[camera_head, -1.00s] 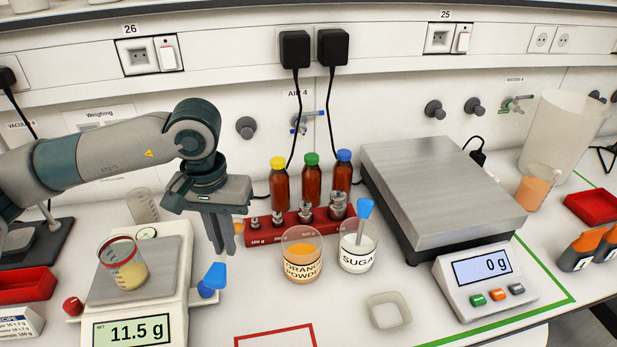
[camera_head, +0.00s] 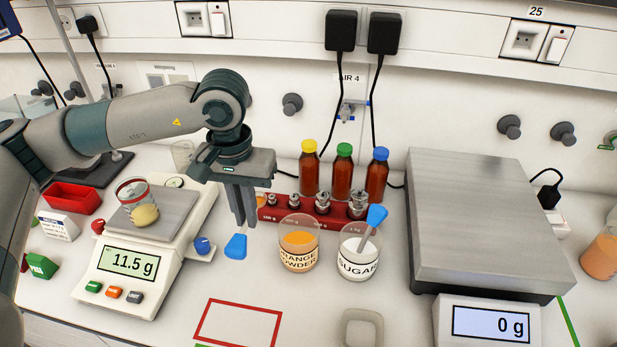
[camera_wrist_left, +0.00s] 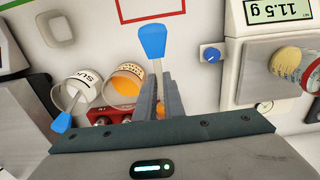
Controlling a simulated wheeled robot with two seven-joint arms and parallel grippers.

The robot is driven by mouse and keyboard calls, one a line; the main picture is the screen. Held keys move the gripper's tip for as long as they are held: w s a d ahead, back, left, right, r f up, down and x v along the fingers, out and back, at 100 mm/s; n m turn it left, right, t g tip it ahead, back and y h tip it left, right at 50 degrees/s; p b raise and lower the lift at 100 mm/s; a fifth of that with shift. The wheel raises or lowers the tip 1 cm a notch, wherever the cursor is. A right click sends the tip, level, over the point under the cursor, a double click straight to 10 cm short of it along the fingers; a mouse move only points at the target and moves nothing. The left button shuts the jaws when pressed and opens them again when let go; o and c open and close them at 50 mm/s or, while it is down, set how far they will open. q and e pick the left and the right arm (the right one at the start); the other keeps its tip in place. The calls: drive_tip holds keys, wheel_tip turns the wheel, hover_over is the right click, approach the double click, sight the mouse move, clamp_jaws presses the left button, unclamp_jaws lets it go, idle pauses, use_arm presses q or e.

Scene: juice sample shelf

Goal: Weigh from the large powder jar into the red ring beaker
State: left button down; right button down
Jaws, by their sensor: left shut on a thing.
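My left gripper (camera_head: 243,222) is shut on a scoop with a blue handle (camera_head: 236,246). The gripper hangs just left of the orange powder jar (camera_head: 298,262), clear glass part full of orange powder. The sugar jar (camera_head: 358,268), with a blue-handled scoop (camera_head: 377,216) in it, stands to its right. The red ring beaker (camera_head: 130,193) stands on the small balance (camera_head: 160,222), holds pale yellow contents, and the display reads 11.5 g. My right gripper is not in view.
A red weight rack (camera_head: 270,214) and brown bottles (camera_head: 342,179) stand behind the jars. A large scale (camera_head: 480,220) at the right reads 0 g. A pale square dish (camera_head: 361,328) lies in front. The red-outlined area (camera_head: 238,322) of the bench is empty.

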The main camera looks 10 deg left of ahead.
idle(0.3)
use_arm(q)
drive_tip(key=w+d+r+n+t+h+p, duration=0.2)
drive_tip(key=d+r+n+h+p, duration=0.1)
drive_tip(key=n, duration=0.9)
drive_tip(key=w+d+r+n+t+h+p, duration=0.2)
drive_tip(key=d+n+h+p, duration=0.3)
drive_tip(key=n+p, duration=0.5)
drive_tip(key=shift+w+d+r+n+t, duration=0.35)
drive_tip(key=shift+w+d+n, duration=0.2)
drive_tip(key=shift+d+n, duration=0.6)
drive_tip(key=shift+f, duration=0.15)
